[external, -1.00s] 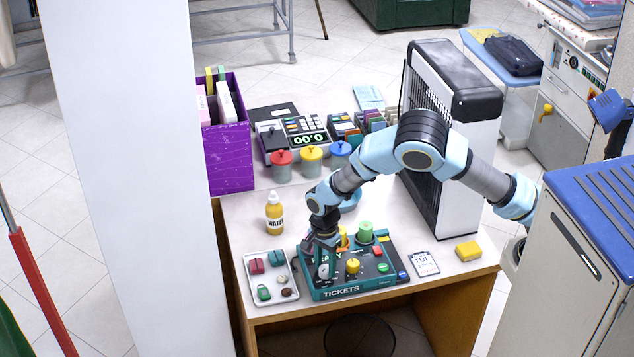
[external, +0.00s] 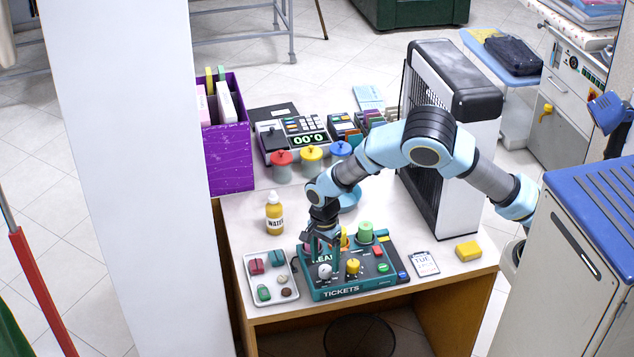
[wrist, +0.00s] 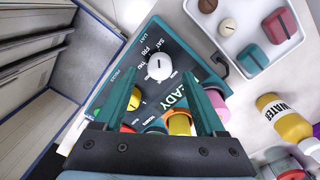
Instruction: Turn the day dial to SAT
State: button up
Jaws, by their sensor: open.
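The day dial is a white round knob (external: 324,270) at the left of the teal ticket machine (external: 345,291) on the counter. In the wrist view the dial (wrist: 159,67) has a short dark mark on top, roughly upright in the picture. The letters SAT, FRI and THU run along its upper left side. I cannot tell for sure which day the mark points at. My gripper (external: 323,247) is above the dial, pointing down. In the wrist view its two fingers (wrist: 160,88) are wide apart with nothing between them, and the dial shows clear of them.
A yellow knob (external: 353,266) and a green cylinder (external: 365,232) stand up from the machine near my gripper. A white tray (external: 291,296) with small items is to the left, with a water bottle (external: 274,213) behind it. A card reading TUE (external: 423,263) lies to the right.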

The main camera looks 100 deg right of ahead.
aim_at(324, 267)
notch_tip(324, 267, up, 8)
jog(key=b, duration=0.1)
jog(key=shift+d, duration=0.15)
jog(key=s+a+r+n+t, duration=0.1)
jog(key=s+a+n, duration=0.7)
jog(key=a+n, duration=0.4)
jog(key=s+a+r+n, duration=0.2)
jog(key=s+a+n, duration=0.6)
jog(key=a+n, duration=0.5)
jog(key=n, duration=0.2)
jog(key=shift+s+r+n+t+h, duration=0.2)
jog(key=shift+n+t+h, duration=0.1)
jog(key=shift+n+t, duration=0.1)
jog(key=shift+w+a, duration=0.1)
dwell(0.8)
